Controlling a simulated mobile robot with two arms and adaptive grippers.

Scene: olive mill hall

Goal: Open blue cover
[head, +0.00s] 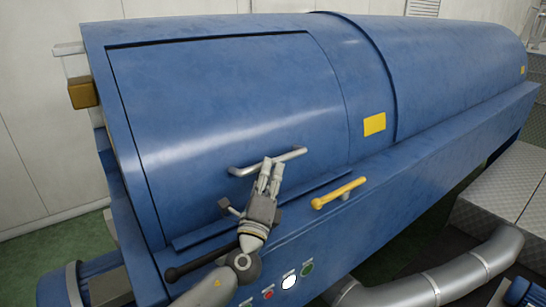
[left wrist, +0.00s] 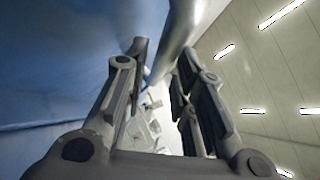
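The blue cover (head: 225,100) is a curved panel, lying closed on the big blue machine in the head view. A grey bar handle (head: 250,168) is fixed near its lower edge. In the left wrist view the handle (left wrist: 178,35) runs between the tips of my left gripper (left wrist: 162,58). The fingers stand apart, with some space visible beside the bar; whether they touch it is unclear. My right gripper is not in view.
A yellow handle (head: 339,193) sits on the machine ledge to the right of my left gripper. Below are a red button (head: 268,294) and a green button (head: 307,269). A silver pipe (head: 440,283) curves along the floor, near metal steps (head: 500,185).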

